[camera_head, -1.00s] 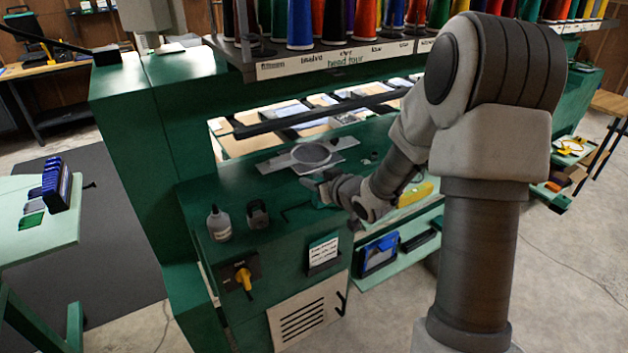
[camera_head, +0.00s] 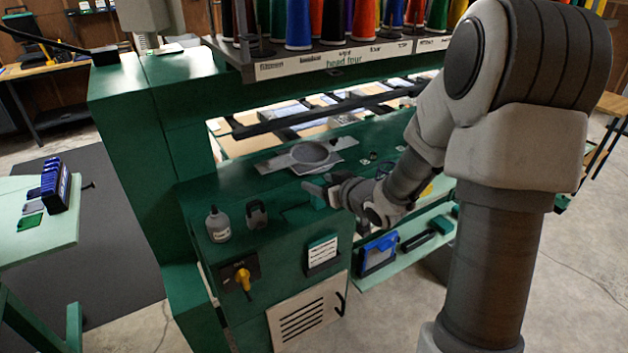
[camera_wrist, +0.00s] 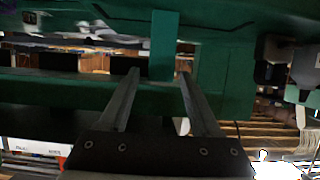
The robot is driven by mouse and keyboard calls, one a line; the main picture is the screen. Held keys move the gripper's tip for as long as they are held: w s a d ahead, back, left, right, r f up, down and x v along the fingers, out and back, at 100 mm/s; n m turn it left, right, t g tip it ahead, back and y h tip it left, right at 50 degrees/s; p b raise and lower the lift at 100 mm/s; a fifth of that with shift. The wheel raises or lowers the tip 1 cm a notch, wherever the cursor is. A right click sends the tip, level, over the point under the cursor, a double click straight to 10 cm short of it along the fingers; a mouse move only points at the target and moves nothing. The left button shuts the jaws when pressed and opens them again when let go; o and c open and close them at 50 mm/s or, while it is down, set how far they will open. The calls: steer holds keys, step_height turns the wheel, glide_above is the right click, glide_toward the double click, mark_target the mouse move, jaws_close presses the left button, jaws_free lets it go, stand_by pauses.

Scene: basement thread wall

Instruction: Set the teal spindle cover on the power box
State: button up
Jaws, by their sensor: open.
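My gripper (camera_head: 316,192) is low over the green machine top, near its front edge, with the grey ring plate behind it. In the wrist view its two fingers (camera_wrist: 160,74) are apart with nothing held between them. A teal upright strip (camera_wrist: 163,45) stands just beyond the fingertips; it may be the spindle cover, but its full shape is hidden. In the head view a teal patch (camera_head: 298,213) shows on the machine top by the gripper. A dark box with a yellow rotary switch (camera_head: 243,279) is on the machine's front; I cannot tell if it is the power box.
A white bottle (camera_head: 218,224) and a dark padlock-like block (camera_head: 257,214) stand left of the gripper. The grey ring plate (camera_head: 314,154) lies behind it. A thread-cone rack (camera_head: 345,62) overhangs the back. A lower shelf (camera_head: 400,262) holds a blue case (camera_head: 379,252).

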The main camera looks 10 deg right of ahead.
steer(key=v, duration=0.8)
steer(key=shift+p, duration=0.3)
steer(key=shift+s, duration=0.15)
